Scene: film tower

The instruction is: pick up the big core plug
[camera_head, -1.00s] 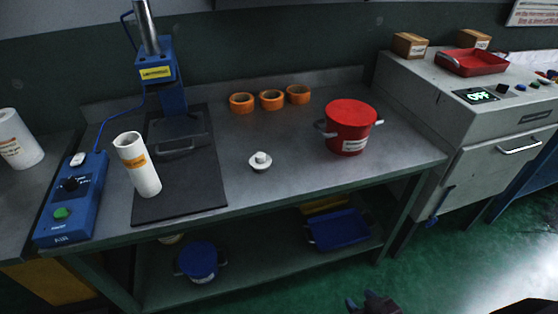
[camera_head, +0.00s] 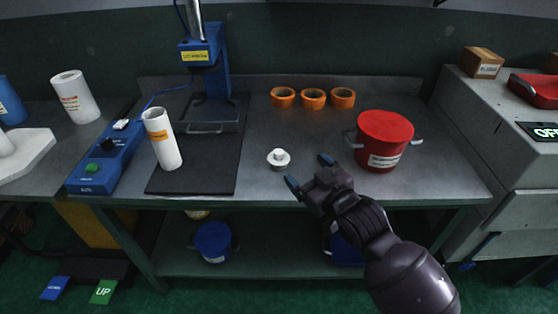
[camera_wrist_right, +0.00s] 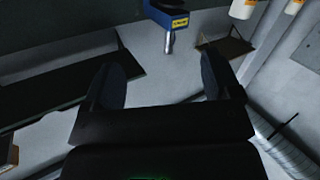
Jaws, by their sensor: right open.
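The core plug (camera_head: 278,158), a small white round disc with a raised knob, sits on the grey bench top near its front edge. My right gripper (camera_head: 307,172) is just to the right of the plug in the head view, fingers apart and empty, apart from the plug. The right wrist view shows both dark fingers (camera_wrist_right: 162,85) spread with nothing between them. I cannot make out the plug in that view. My left gripper is not in view.
A red pot (camera_head: 384,140) stands right of my gripper. Several orange rolls (camera_head: 313,99) lie behind. A white roll (camera_head: 162,138) stands on the dark mat (camera_head: 193,180) by the blue press (camera_head: 205,70). Bench space around the plug is clear.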

